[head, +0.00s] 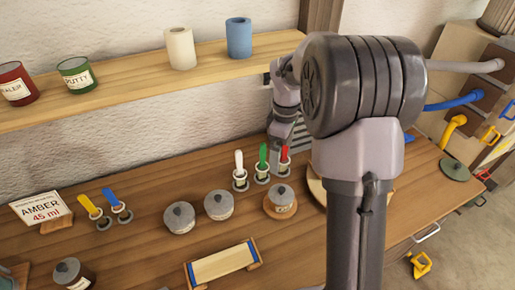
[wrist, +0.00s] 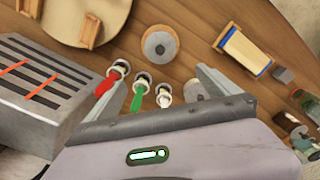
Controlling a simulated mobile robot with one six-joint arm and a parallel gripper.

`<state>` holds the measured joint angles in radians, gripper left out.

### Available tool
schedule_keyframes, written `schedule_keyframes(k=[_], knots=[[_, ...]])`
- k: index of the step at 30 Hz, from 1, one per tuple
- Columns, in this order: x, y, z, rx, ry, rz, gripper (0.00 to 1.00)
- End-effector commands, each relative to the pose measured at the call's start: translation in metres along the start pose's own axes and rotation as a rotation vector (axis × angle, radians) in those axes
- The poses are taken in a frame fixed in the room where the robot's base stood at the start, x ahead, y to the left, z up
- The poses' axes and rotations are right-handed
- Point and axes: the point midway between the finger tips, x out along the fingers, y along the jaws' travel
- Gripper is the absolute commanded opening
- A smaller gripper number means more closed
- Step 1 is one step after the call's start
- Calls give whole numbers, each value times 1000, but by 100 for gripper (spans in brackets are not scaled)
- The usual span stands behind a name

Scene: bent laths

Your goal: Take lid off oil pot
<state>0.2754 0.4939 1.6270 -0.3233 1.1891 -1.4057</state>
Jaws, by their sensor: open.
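Several squat pots with dark grey knobbed lids stand on the wooden bench in the head view: a left pot (head: 179,218), a middle pot (head: 219,206), a right pot (head: 280,202) with a wood-coloured rim, and a front-left pot (head: 72,272). I cannot read which one is the oil pot. In the wrist view a lidded pot (wrist: 159,46) sits beyond my open gripper (wrist: 165,88), with its lid on. Another grey lid (wrist: 194,91) is partly hidden by the right finger. My gripper (head: 278,158) is above the back of the bench, apart from the pots; its fingertips are unclear there.
White, green and red handled tools (head: 262,160) stand in holders below my gripper. A grey slotted box (wrist: 38,95) is at the left in the wrist view. A wooden tray (head: 222,264) lies in front; a shelf (head: 130,83) runs above.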

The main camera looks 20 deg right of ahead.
Motion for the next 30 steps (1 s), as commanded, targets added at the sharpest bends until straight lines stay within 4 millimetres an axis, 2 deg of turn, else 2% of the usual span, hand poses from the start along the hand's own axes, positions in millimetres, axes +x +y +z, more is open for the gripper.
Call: schedule_keyframes(k=[2,4,9,13,19,25,30], knots=[[5,3,1,-15,-6,-6,100],[20,3,2,-20,-8,-9,100],[75,2,3,-19,-8,-10,100],[108,2,3,-18,-7,-9,100],[132,2,5,-17,-7,-6,100],[172,-2,14,-17,-7,-8,100],[178,-2,13,-18,-6,-5,100]])
